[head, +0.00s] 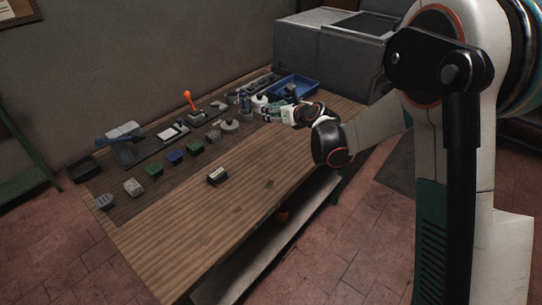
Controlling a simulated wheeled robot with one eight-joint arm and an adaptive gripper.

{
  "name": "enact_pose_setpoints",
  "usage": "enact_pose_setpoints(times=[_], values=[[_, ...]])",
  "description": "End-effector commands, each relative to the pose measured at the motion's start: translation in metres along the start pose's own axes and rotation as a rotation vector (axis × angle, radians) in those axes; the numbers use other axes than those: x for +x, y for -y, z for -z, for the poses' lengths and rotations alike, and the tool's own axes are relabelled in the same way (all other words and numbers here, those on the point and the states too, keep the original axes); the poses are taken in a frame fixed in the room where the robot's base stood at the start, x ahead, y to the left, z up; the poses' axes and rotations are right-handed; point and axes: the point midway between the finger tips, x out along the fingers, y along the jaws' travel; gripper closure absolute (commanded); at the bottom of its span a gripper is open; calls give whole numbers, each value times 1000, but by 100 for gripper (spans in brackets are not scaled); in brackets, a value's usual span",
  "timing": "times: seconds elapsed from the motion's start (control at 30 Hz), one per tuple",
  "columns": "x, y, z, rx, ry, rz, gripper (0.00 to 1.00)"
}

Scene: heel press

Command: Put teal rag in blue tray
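The blue tray (311,92) sits at the far right end of the wooden workbench, beside the grey sink unit. My gripper (266,114) is low over the bench, just in front and to the left of the tray. A small teal patch (272,108) shows at my gripper; it may be the rag, but it is too small to be sure. I cannot tell whether the fingers are open or shut, or whether they hold it. A dark object shows over the tray's near side and is hard to make out.
Small blocks and tools, including a green block (153,170), a blue block (173,158) and an orange-handled tool (189,100), line the bench's back. A small dark block with a pale top (217,176) lies mid-bench. The bench's front is mostly clear.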

Motion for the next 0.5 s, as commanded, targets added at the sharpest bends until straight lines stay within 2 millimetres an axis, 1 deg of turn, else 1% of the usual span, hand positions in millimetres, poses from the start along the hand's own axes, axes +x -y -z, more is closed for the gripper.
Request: enact_pose_setpoints(times=[0.03,0.1,0.17,0.27,0.5], values=[[8,-5,-2,-3,0,-6,37],[15,-10,-1,-5,0,-11,37],[20,-11,5,-5,1,-13,37],[28,-11,23,-5,1,-13,37],[50,-11,79,-5,1,-12,37]])
